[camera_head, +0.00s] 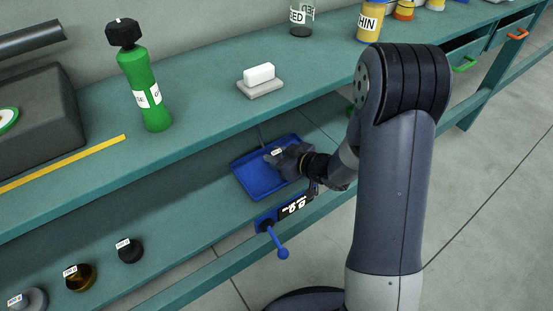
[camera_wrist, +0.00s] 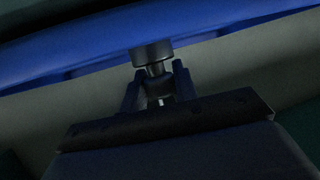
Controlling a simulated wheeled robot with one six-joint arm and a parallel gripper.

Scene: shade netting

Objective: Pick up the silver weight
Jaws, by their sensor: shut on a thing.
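My gripper (camera_head: 291,158) is over the blue pan (camera_head: 252,183) on the lower shelf. It is shut on a grey weight (camera_head: 273,156) with a small white label. In the wrist view the weight (camera_wrist: 152,52) looks dark grey, with its neck between the two fingers (camera_wrist: 159,92), and the blue pan (camera_wrist: 60,60) is beyond it. I cannot tell if the weight touches the pan. Another grey, silvery weight (camera_head: 30,299) with a label is at the lower left, partly cut off by the picture's edge.
A brown weight (camera_head: 80,278) and a black weight (camera_head: 130,251) stand on the lower shelf. A display unit (camera_head: 297,207) with a blue lever (camera_head: 280,243) is at the pan's front. The upper shelf (camera_head: 205,120) holds a green bottle (camera_head: 146,88) and a white block (camera_head: 259,74).

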